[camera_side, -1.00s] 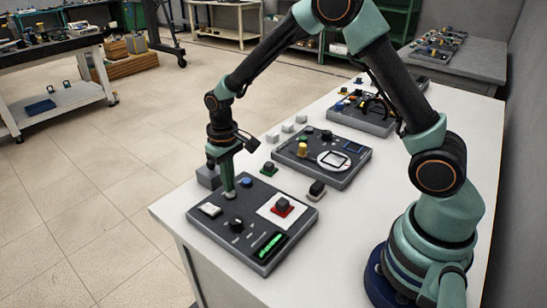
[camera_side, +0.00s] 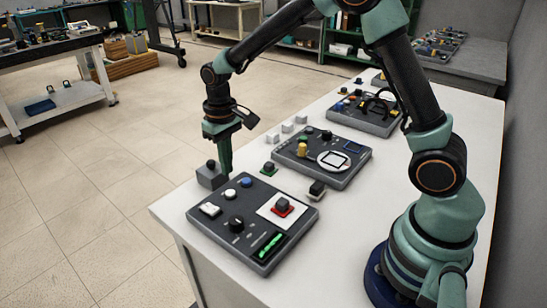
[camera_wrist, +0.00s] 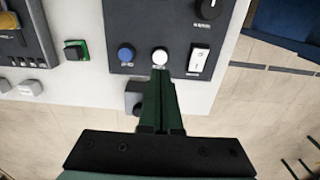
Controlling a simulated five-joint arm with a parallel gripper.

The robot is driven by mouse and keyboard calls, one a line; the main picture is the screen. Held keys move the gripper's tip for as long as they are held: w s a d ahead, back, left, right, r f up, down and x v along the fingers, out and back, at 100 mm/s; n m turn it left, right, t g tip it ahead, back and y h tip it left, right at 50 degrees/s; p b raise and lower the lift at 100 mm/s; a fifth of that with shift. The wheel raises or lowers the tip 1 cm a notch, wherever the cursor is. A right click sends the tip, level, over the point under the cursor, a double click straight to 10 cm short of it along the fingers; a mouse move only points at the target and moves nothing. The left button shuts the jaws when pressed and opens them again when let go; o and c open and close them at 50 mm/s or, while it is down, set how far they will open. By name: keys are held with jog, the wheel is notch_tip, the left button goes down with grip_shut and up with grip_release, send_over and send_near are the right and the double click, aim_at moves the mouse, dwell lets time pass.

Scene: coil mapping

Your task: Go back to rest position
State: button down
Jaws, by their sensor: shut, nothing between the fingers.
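My gripper (camera_side: 226,168) is shut and empty, its green fingers pointing down just behind the far edge of the nearest control panel (camera_side: 215,222). It is raised above the panel and apart from it. In the wrist view the closed fingers (camera_wrist: 160,75) end just below the white round button (camera_wrist: 160,56) in the picture. A blue button (camera_wrist: 126,53) and a white rocker switch (camera_wrist: 199,58) lie on either side. The panel also has a black knob (camera_side: 236,225), a red-based dark button on a white plate (camera_side: 283,207) and a green-lit display (camera_side: 270,245).
A grey block with a dark knob (camera_side: 209,176) stands close beside my gripper. A green-based button (camera_side: 269,168) and a loose dark button (camera_side: 316,190) sit near a second panel (camera_side: 345,178). A third panel (camera_side: 375,124) lies farther back. The white table (camera_side: 335,250) is bare at the front right.

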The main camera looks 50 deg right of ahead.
jog(key=shift+s+r, duration=0.1)
jog(key=shift+r, duration=0.25)
jog(key=s+d+r+t, duration=0.2)
jog(key=s+r, duration=0.5)
jog(key=s+d+r+t, duration=0.3)
jog(key=s+r, duration=0.3)
jog(key=s, duration=0.2)
jog(key=shift+s+r+t, duration=0.3)
jog(key=shift+r, duration=0.1)
